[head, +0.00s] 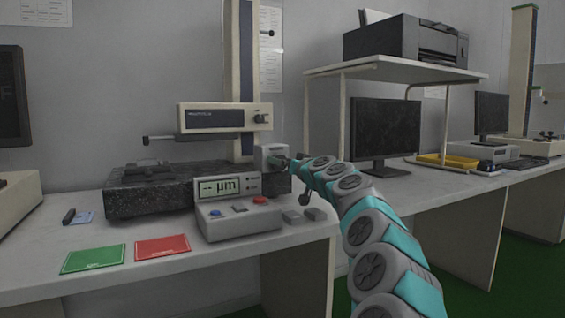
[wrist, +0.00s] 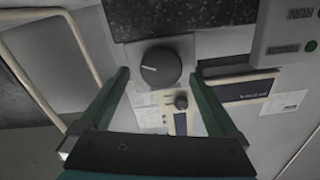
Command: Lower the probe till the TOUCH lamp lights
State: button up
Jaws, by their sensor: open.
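The measuring stand has a dark granite base (head: 150,191), a tall column (head: 239,80) and a beige drive unit (head: 222,118). The thin horizontal probe (head: 165,138) points left, above the granite and apart from it. In the wrist view, my gripper (wrist: 158,76) is open, with one finger on each side of a dark round knob (wrist: 161,66) with a white mark. I cannot tell whether the fingers touch it. In the head view, my fingers are not clear.
A green card (head: 93,259) and a red card (head: 162,247) lie at the table's front. The display box has blue and red buttons (head: 260,200). A monitor (head: 384,128) and printer shelf (head: 395,67) stand at right.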

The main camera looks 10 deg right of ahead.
jog(key=shift+w+a+f, duration=0.1)
jog(key=shift+w+a, duration=0.2)
jog(key=shift+w, duration=0.3)
jog(key=c, duration=1.4)
jog(key=shift+o, duration=0.2)
